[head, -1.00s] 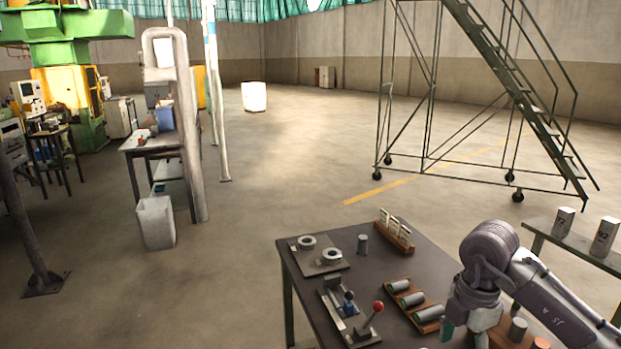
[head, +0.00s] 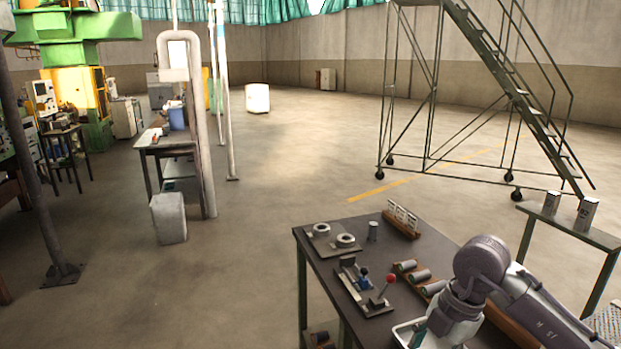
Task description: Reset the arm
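My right arm (head: 490,270) comes in from the right, bent over the dark work table (head: 350,232). Its gripper (head: 436,322) points down at the table's front right part, beside a white tray (head: 403,330). Only a small greenish part of the gripper shows, so I cannot tell whether it is open or holds anything. My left arm and gripper are out of view.
A side table (head: 570,226) bears two boxes.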

